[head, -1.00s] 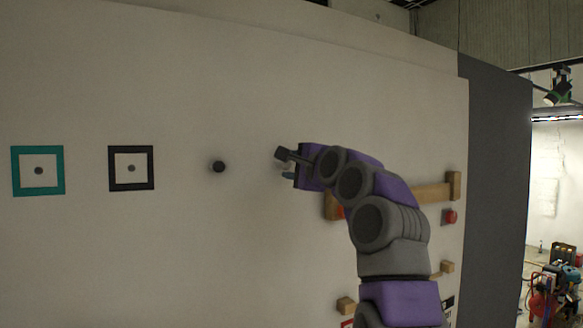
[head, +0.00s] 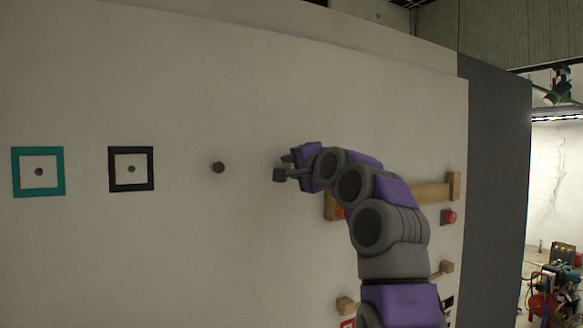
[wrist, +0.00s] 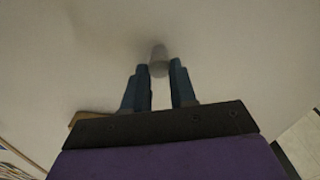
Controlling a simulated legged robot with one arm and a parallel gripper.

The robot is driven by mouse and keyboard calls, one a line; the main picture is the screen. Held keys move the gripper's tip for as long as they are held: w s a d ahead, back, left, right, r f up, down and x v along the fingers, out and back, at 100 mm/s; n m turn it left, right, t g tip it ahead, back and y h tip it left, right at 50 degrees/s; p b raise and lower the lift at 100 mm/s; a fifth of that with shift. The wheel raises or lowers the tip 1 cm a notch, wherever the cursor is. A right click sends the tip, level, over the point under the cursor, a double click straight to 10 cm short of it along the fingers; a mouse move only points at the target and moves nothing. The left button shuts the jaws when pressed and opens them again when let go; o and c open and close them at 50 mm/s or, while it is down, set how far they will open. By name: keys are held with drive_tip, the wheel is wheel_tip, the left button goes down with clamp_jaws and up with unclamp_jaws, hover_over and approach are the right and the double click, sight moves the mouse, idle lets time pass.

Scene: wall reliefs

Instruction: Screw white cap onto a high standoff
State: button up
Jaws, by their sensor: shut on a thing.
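My gripper (head: 284,166) is close to the pale wall, left of my purple arm links. In the wrist view its two blue fingers (wrist: 160,70) are shut on a small light grey-white piece, the white cap (wrist: 158,58), which sits at the fingertips against the wall. I cannot tell whether the cap touches a standoff; anything behind it is hidden. In the head view the cap cannot be made out. A dark round stud (head: 218,167) stands bare on the wall to the left of my gripper.
Further left are a black square frame (head: 131,186) and a teal square frame (head: 38,191), each around a small stud. Behind my arm are a wooden bar (head: 432,193) and a red button (head: 449,217). The wall between stud and frames is clear.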

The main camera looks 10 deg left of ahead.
drive_tip(key=shift+s+r, duration=0.1)
drive_tip(key=shift+r, duration=0.05)
clamp_jaws()
drive_tip(key=shift+m, duration=2.6)
drive_tip(key=shift+o, duration=1.8)
unclamp_jaws()
drive_tip(key=shift+m, duration=0.4)
drive_tip(key=o, duration=0.5)
drive_tip(key=shift+s, duration=0.1)
drive_tip(key=shift+c, duration=0.2)
drive_tip(key=shift+o, duration=0.3)
